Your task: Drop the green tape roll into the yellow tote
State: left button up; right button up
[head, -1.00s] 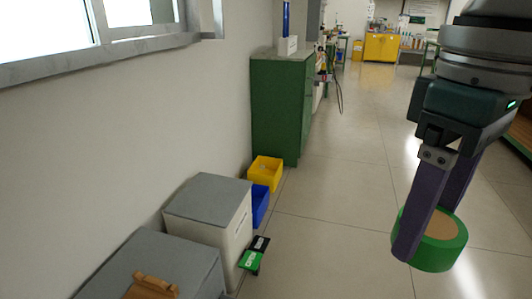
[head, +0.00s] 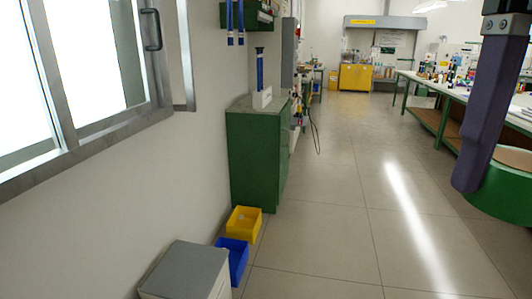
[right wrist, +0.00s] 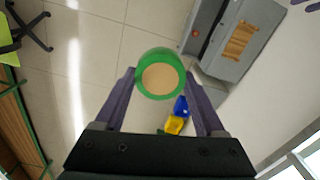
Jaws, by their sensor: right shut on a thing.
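My right gripper (right wrist: 160,74) is shut on the green tape roll (right wrist: 158,57), one finger on each side of it. The roll's tan centre faces the right wrist camera. In the head view the roll (head: 505,190) is cut off by the right edge, below one purple finger, held above the floor. The yellow tote (head: 243,222) is a small open bin on the floor by the left wall, apart from the roll and well to its left. The tote (right wrist: 174,125) also shows small in the right wrist view. My left gripper is out of view.
A blue tote (head: 232,260) stands just in front of the yellow one. A grey-lidded box (head: 186,270) is nearer, and a green cabinet (head: 258,155) stands behind. A green-legged bench (head: 440,110) runs along the right. The tiled floor (head: 330,220) between is clear.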

aim_at(245, 224)
jog(key=i+z, duration=0.25)
jog(key=i, duration=1.6)
jog(key=i+l+u, duration=0.15)
jog(key=i+u, duration=0.3)
jog(key=i, duration=0.15)
jog(key=i+l+u, duration=1.1)
jog(key=u, duration=0.2)
jog(key=i+l+u, duration=0.15)
jog(key=l+u, duration=0.2)
jog(key=i+l+u, duration=0.1)
jog(key=l+u, duration=0.65)
jog(key=l, duration=0.15)
jog(key=l+u, duration=0.4)
jog(key=i+l, duration=0.05)
